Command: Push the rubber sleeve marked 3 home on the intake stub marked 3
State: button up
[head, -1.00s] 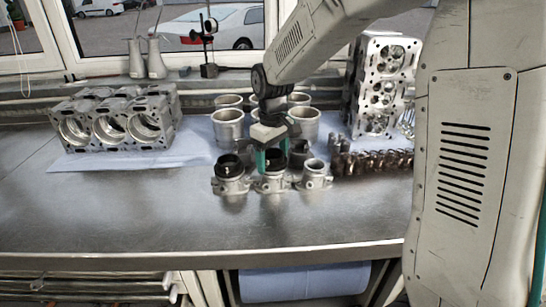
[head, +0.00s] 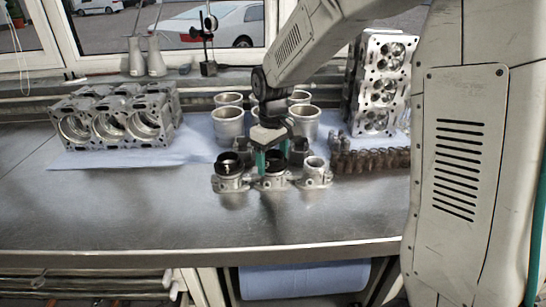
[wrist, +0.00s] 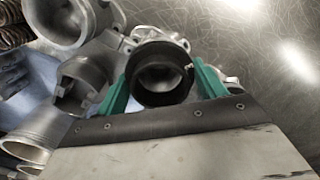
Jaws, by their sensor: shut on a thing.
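My gripper (head: 270,164) points down over the middle intake stub (head: 271,183) and is shut on a black rubber sleeve. In the wrist view the green fingers of my gripper (wrist: 161,88) stand on both sides of the black sleeve (wrist: 149,96). The sleeve is a ring seen from above, in line with the stub. How far down the stub it sits is hidden by the fingers. The left stub (head: 230,184) has another black sleeve (head: 230,162) on it. The right stub (head: 315,176) is bare. I cannot read any number marks.
A dark grey part (head: 299,149) stands close behind the stubs; it also shows in the wrist view (wrist: 82,80). Metal cylinders (head: 228,124), springs (head: 372,162) and a cylinder head (head: 382,85) stand behind and right. An engine block (head: 115,120) is at left. The front bench is clear.

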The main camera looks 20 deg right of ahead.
jog(key=shift+f, duration=0.1)
jog(key=o, duration=1)
jog(key=shift+r, duration=3.8)
